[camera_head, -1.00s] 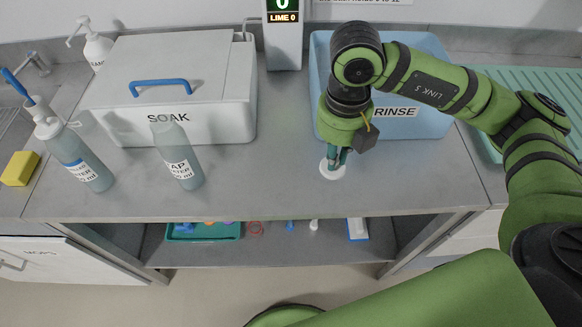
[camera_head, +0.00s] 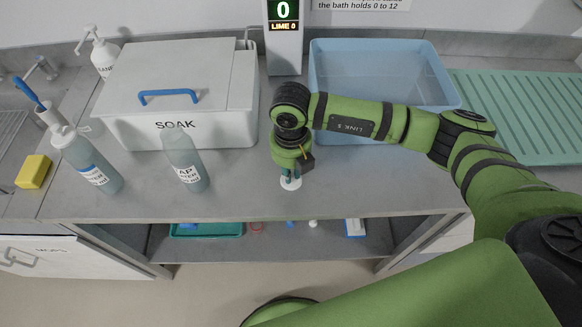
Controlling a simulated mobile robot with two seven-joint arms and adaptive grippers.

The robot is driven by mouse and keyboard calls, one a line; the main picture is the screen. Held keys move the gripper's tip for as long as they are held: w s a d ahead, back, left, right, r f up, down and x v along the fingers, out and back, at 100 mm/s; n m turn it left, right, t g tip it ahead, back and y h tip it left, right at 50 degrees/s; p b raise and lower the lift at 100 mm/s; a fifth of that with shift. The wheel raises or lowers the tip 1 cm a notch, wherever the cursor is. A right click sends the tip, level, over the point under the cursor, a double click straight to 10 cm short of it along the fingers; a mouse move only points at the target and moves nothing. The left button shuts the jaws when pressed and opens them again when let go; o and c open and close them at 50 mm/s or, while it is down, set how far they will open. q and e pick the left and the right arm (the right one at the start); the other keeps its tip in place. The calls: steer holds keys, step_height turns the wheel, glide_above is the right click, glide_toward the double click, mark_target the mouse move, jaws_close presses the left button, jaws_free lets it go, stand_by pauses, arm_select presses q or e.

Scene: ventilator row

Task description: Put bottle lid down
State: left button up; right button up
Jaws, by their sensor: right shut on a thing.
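The white bottle lid (camera_head: 291,184) is a small round disc at the tip of my right gripper (camera_head: 290,174). The gripper points down and is shut on the lid, low over the front part of the grey counter; I cannot tell whether the lid touches the counter. The bottle labelled as soap water (camera_head: 185,162) stands upright to the left, with no cap seen on its top. My left gripper is not in view.
A white SOAK box (camera_head: 215,128) with a blue handle stands behind the bottle. Another bottle (camera_head: 88,162) and a yellow sponge (camera_head: 33,172) are at the left. A blue basin (camera_head: 380,70) is behind my right arm. Counter (camera_head: 238,185) between bottle and gripper is clear.

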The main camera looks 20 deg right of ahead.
steer(key=shift+f, duration=0.1)
steer(key=o, duration=0.8)
steer(key=shift+c, duration=0.2)
steer(key=shift+r, duration=0.3)
step_height(320, 180, up, 12)
steer(key=b, duration=0.4)
steer(key=shift+f, duration=0.15)
